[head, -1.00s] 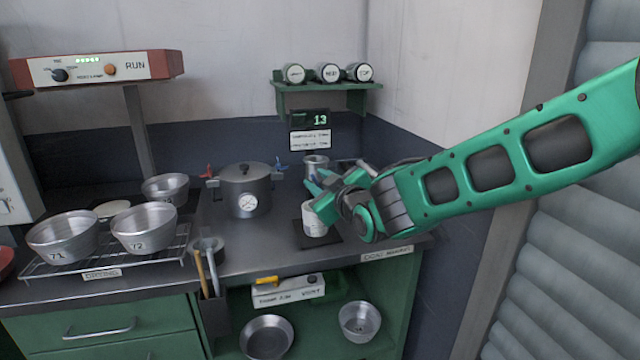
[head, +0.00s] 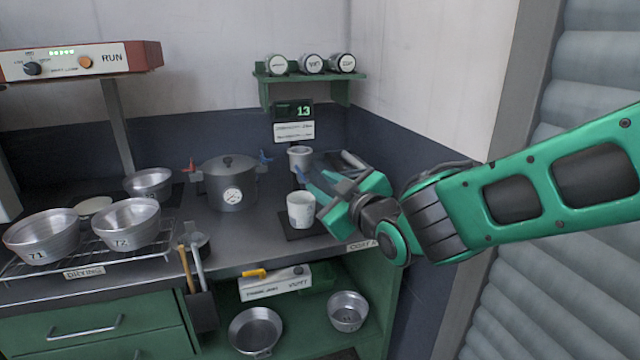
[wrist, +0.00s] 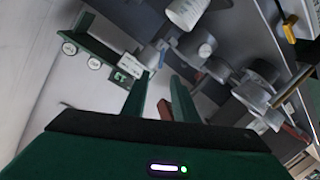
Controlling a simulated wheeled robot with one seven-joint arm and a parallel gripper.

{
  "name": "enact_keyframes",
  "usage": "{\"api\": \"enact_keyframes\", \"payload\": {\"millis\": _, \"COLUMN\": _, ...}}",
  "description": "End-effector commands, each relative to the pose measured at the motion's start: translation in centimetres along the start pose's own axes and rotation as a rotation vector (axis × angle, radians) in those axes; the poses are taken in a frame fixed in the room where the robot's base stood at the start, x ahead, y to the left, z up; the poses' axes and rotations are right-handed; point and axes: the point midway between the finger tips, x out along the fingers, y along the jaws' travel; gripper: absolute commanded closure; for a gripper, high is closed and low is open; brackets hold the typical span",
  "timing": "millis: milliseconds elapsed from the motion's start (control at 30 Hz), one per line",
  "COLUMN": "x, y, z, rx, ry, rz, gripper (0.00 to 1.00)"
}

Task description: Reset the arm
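My gripper (head: 322,192) is at the right of the counter, just right of a pale cup (head: 301,212). In the wrist view the two green fingers of my gripper (wrist: 158,88) stand apart with nothing between them. The cup stands upright on a dark square pad (head: 297,236) and looks free of the fingers. It also shows at the top of the wrist view (wrist: 187,10). My green arm comes in from the right edge of the head view.
A lidded pot with a gauge (head: 230,183) stands left of the cup. A small metal pot (head: 299,157) is behind it. Pans 71 (head: 41,240) and 72 (head: 124,226) sit on the drying rack (head: 150,257). A green shelf with jars (head: 306,78) is on the wall.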

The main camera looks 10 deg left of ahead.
Motion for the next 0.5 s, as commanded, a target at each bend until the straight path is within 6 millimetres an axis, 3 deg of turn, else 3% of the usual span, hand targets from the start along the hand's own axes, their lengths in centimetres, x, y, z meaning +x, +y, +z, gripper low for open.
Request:
{"api": "enact_keyframes", "payload": {"millis": 333, "x": -0.2, "y": 0.4, "z": 0.3, "rx": 0.005, "ry": -0.012, "rz": 0.003, "gripper": 0.74}}
{"api": "enact_keyframes", "payload": {"millis": 433, "x": -1.0, "y": 2.1, "z": 2.1, "rx": 0.032, "ry": -0.073, "rz": 0.013, "gripper": 0.74}}
{"api": "enact_keyframes", "payload": {"millis": 500, "x": -2.2, "y": 4.1, "z": 4.4, "rx": 0.069, "ry": -0.151, "rz": 0.027, "gripper": 0.74}}
